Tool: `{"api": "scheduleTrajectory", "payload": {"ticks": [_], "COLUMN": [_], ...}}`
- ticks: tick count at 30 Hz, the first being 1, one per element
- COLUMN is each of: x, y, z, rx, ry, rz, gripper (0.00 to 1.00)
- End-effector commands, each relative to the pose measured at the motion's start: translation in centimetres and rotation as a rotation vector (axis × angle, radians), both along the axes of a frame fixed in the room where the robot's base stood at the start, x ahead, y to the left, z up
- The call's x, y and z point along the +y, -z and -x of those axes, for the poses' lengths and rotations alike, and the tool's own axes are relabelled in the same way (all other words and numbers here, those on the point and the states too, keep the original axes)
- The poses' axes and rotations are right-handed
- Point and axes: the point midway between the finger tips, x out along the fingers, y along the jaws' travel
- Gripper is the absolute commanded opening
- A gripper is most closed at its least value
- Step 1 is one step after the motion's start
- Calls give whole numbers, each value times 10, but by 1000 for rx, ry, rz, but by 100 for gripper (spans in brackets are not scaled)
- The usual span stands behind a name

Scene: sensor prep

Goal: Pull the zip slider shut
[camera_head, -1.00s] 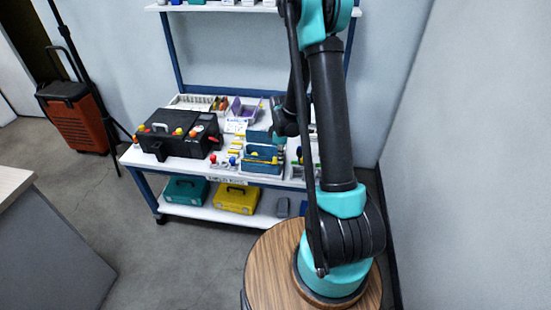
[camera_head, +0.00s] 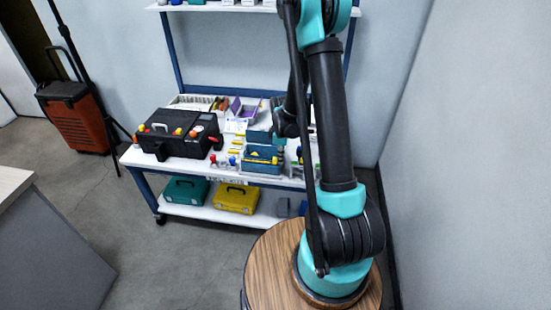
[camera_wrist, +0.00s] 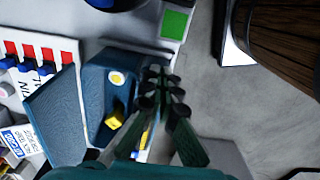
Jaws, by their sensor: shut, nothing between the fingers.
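A blue case (camera_wrist: 104,82) with a raised flap (camera_wrist: 55,115) shows in the wrist view, left of my gripper (camera_wrist: 159,74). A round pale sticker and a small yellow tab (camera_wrist: 115,119) are on the case. I cannot tell whether this tab is the zip slider. My gripper's dark fingers are together and empty, beside the right edge of the case. I cannot tell whether they touch it. In the head view the blue case (camera_head: 262,166) stands at the right of the bench, and my arm hides part of that area.
A black toolbox (camera_head: 178,134) and small coloured items share the white bench (camera_head: 190,166). A teal case (camera_head: 186,189) and a yellow case (camera_head: 236,198) sit on the lower shelf. In the wrist view, a green square (camera_wrist: 174,24) and a wooden round top (camera_wrist: 280,35) lie right of the blue case.

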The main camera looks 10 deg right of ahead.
Motion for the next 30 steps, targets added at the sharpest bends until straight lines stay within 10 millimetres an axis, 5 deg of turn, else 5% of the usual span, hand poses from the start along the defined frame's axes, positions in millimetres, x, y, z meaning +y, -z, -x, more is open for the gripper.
{"api": "scheduleTrajectory", "payload": {"ticks": [30], "x": [22], "y": [0], "z": [-7], "rx": [0], "ry": [-1], "rz": [0], "gripper": [0]}}
